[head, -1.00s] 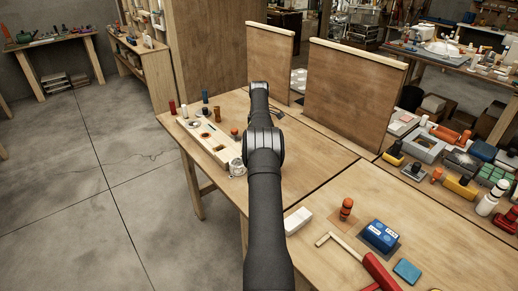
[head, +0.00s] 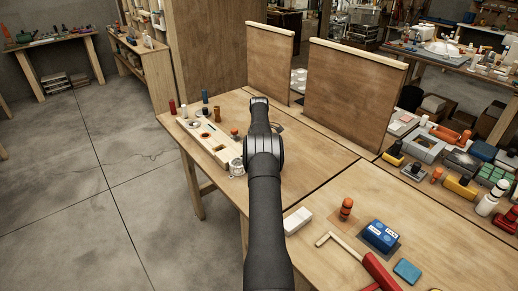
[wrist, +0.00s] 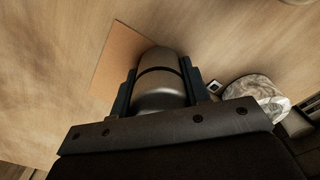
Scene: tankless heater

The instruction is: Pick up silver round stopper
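In the wrist view, a silver-grey round stopper (wrist: 160,82) with a domed end and a dark band stands between the two fingers of my gripper (wrist: 158,68). The fingers lie along both its sides; whether both press on it cannot be told. A tan square mat (wrist: 112,55) shows beside and beneath it. In the head view, my gripper is hidden behind my own arm over the wooden table, and the stopper is not visible there.
A marbled silvery round thing (wrist: 258,92) lies close to the right finger; a silvery thing (head: 237,167) sits beside a pale wooden block with holes (head: 222,150). An orange-topped peg (head: 234,132) stands left of my arm. Upright brown panels (head: 345,95) stand behind.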

